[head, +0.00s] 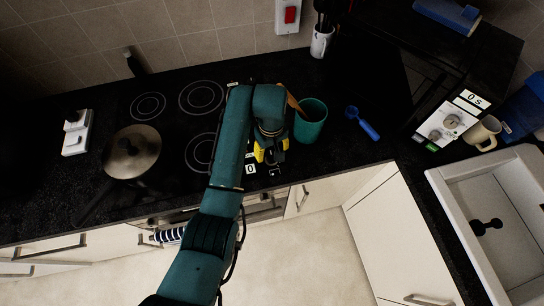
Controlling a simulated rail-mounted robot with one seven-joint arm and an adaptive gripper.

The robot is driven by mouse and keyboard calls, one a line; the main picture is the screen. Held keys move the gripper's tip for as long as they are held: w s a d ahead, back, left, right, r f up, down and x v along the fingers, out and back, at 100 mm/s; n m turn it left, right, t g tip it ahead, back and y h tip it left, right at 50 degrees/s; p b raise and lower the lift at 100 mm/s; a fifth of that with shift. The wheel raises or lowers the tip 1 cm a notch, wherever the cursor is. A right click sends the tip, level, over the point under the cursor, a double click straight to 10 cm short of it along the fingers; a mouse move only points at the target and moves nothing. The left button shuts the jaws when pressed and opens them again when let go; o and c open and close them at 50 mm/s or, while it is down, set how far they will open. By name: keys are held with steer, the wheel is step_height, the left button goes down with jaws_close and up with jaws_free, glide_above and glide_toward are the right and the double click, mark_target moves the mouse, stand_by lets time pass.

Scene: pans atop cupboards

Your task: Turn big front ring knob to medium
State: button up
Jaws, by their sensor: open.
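The black hob (165,125) is set in the dark worktop, with pale ring outlines. A front ring (196,152) is partly covered by my arm. A lidded pan (132,152) covers the front left of the hob. My gripper (271,157), with yellow parts, points down over the hob's right edge and is open. Small white labels (250,169) show just left of it, one reading 0. The knobs cannot be made out; my arm and gripper cover much of that strip. I cannot tell whether the gripper touches a knob.
A green pot (310,120) with a wooden utensil stands close right of the gripper. A blue scoop (362,123) lies farther right. A utensil holder (321,42) is at the back. A microwave (447,122), mug (482,132) and sink (442,184) are at the right.

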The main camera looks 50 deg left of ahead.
mark_target(272, 156)
step_height(272, 156, down, 4)
steer(key=shift+f, duration=0.25)
steer(key=shift+c, duration=0.3)
jaws_close()
